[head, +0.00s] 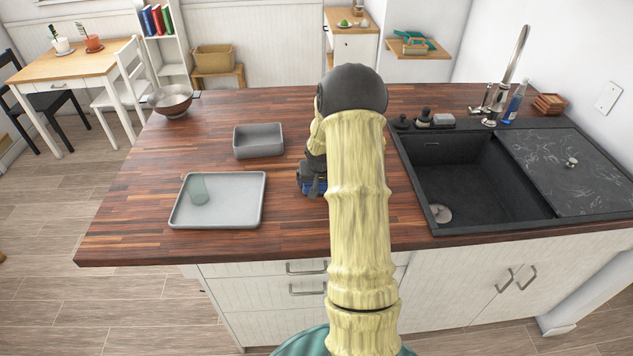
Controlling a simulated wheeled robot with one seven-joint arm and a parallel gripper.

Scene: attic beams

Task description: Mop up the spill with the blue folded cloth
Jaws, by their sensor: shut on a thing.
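My gripper (309,184) is low over the wooden counter, left of my arm, and shut on the blue folded cloth. Only a small part of the blue cloth (319,187) shows, at the counter surface under my gripper. My arm covers the counter just to the right of it. I see no spill on the visible counter; my arm or gripper may hide it. I cannot tell whether the cloth presses on the counter.
A grey tray (240,218) with a greenish cup (198,189) stands at left, a grey bin (258,154) behind it. A metal bowl (172,104) stands at the back left.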

